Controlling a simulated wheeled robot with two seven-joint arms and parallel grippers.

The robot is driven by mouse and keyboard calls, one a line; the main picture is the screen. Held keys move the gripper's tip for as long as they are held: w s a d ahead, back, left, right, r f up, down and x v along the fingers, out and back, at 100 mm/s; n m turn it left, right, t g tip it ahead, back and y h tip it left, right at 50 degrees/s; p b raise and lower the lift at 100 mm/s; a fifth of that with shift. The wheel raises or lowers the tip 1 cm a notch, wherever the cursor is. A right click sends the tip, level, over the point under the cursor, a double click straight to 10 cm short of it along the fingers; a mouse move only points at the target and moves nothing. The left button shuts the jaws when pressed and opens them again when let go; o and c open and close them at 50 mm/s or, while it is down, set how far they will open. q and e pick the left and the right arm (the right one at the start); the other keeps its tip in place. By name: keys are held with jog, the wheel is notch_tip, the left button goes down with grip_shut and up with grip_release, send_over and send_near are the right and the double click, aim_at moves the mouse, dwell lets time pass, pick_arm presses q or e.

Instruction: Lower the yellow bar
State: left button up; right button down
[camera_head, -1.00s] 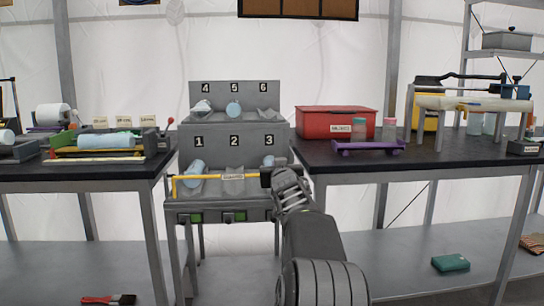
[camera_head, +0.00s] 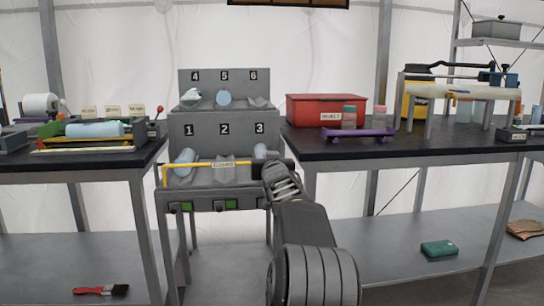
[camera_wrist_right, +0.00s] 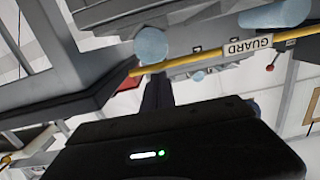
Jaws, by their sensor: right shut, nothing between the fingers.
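The yellow bar (camera_head: 200,165) with a GUARD label runs across the front of the lower row of the grey numbered stand (camera_head: 226,100), at the height of its slots 1 to 3. It is nearly level. In the right wrist view the bar (camera_wrist_right: 205,56) crosses diagonally, with the label toward the right. My right gripper (camera_head: 274,169) is shut and empty at the bar's right end; whether it touches the bar I cannot tell. The wrist view shows its dark finger (camera_wrist_right: 157,92) close to the bar's end. My left gripper is not in view.
Light blue cylinders (camera_head: 184,161) sit behind the bar. Black-topped tables stand left (camera_head: 80,160) and right (camera_head: 400,147) of the stand. A red box (camera_head: 325,108) and a purple rack (camera_head: 358,135) are on the right table. Green switches (camera_head: 186,206) line the stand's front.

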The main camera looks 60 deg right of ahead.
jog(key=s+a+r+b, duration=0.4)
jog(key=s+a+b, duration=0.2)
jog(key=a+b, duration=0.1)
jog(key=shift+a+r, duration=0.15)
jog(key=shift+a, duration=0.75)
